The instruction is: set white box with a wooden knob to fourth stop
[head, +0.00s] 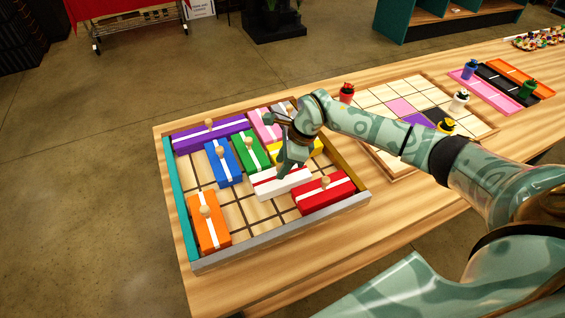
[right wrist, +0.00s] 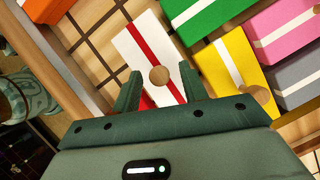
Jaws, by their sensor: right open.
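The white box (head: 268,186) with a red stripe lies in the middle of the sliding-block tray, between the green, yellow and red blocks. In the right wrist view the white box (right wrist: 141,40) carries a round wooden knob (right wrist: 159,77). My right gripper (head: 285,168) is over the box's right part and hides its knob in the head view. In the right wrist view the right gripper (right wrist: 160,80) is open, with one finger on each side of the knob and gaps between. Whether the fingers are level with the knob is hard to tell. My left gripper is not in view.
The tray's grey front wall (head: 285,232) and teal left wall (head: 178,205) bound the blocks. The red block (head: 324,193), yellow block (right wrist: 230,65), green block (head: 250,150), blue block (head: 223,162) and orange block (head: 209,222) surround the box. Bare cells lie to its left.

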